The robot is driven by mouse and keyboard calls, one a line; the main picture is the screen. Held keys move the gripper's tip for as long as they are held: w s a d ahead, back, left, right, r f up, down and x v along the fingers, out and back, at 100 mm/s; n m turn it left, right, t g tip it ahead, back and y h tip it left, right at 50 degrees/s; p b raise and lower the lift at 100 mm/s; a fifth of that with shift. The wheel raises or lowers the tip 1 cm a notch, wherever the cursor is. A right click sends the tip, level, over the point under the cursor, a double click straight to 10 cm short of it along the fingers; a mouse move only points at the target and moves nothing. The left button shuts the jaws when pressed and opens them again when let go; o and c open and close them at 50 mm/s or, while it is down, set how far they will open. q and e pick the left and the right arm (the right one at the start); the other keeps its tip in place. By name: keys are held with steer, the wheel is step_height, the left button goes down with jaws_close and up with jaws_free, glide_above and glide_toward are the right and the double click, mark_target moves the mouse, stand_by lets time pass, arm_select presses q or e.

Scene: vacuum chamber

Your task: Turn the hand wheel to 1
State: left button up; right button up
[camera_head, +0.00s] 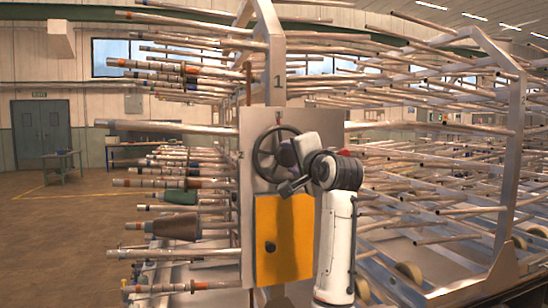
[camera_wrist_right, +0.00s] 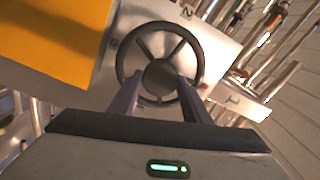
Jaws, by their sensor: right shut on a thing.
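The dark hand wheel (camera_head: 257,160) is mounted upright on a grey metal panel (camera_head: 310,118), above a yellow door. It also shows in the right wrist view (camera_wrist_right: 137,39), with its round hub and spokes. My right gripper (camera_head: 288,157) is at the wheel, and its arm covers the wheel's right side in the head view. In the wrist view its two fingers (camera_wrist_right: 160,84) reach to the wheel on either side of the hub, shut on it. A small red mark (camera_head: 278,118) is on the panel above the wheel. A "2" (camera_head: 241,155) is left of the wheel. My left gripper is out of view.
The yellow door (camera_head: 270,245) is just below the wheel. A frame post (camera_head: 278,75) marked "1" rises behind the panel. Many metal rods (camera_head: 440,165) stick out left and right of the panel. Open floor (camera_head: 50,230) lies at the left.

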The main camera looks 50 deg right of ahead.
steer(key=shift+m, duration=0.6)
steer(key=o, duration=1.5)
steer(key=shift+s, duration=0.1)
steer(key=b+v, duration=0.1)
steer(key=v, duration=0.9)
